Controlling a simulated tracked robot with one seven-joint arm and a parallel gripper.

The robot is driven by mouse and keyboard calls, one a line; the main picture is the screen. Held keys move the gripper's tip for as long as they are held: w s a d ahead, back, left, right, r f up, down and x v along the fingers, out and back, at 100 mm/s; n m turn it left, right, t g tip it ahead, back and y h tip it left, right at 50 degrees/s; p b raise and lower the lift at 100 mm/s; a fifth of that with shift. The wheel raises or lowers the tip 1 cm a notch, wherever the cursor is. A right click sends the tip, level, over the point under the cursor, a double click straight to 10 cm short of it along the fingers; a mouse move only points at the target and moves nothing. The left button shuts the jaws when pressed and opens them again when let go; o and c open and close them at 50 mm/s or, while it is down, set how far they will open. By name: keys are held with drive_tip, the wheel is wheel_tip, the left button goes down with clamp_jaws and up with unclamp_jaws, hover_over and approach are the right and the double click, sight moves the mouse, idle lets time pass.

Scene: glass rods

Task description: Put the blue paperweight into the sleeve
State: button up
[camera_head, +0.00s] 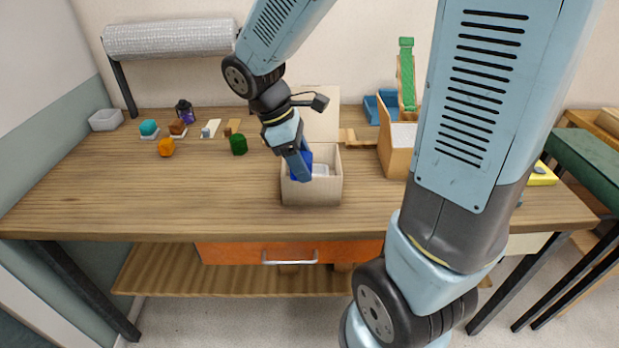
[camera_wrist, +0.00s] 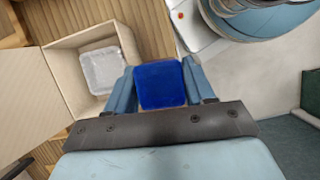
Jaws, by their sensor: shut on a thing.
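The blue paperweight (camera_wrist: 160,85) is a deep blue block between the two fingers of my gripper (camera_wrist: 161,88) in the wrist view. In the head view my gripper (camera_head: 303,167) points down over the open cardboard box (camera_head: 312,193), and a bit of the blue block (camera_head: 294,160) shows beside the fingers. A pale, translucent square piece (camera_wrist: 102,70), which looks like the sleeve, lies inside the box. In the wrist view it is left of the paperweight, apart from it. The paperweight's height above it is hard to tell.
The box flap (camera_wrist: 25,95) stands open. A wooden holder (camera_head: 396,150) and a blue tray (camera_head: 372,108) stand right. The bench's front left is clear.

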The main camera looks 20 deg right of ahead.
drive_tip(key=w+d+f, duration=0.2)
drive_tip(key=w+f, duration=0.1)
drive_tip(key=w+d+f, duration=0.2)
drive_tip(key=w+f, duration=0.1)
drive_tip(key=w, duration=0.1)
drive_tip(key=w+d+f, duration=0.2)
drive_tip(key=w+f, duration=0.1)
drive_tip(key=w, duration=0.1)
drive_tip(key=shift+w+f, duration=0.1)
drive_tip(key=shift+w, duration=0.05)
drive_tip(key=shift+w+d+f, duration=0.15)
drive_tip(key=shift+w+f, duration=0.05)
drive_tip(key=shift+f, duration=1.6)
drive_tip(key=shift+f, duration=0.25)
drive_tip(key=o, duration=1)
drive_tip(key=shift+o, duration=0.3)
drive_tip(key=shift+r, duration=0.1)
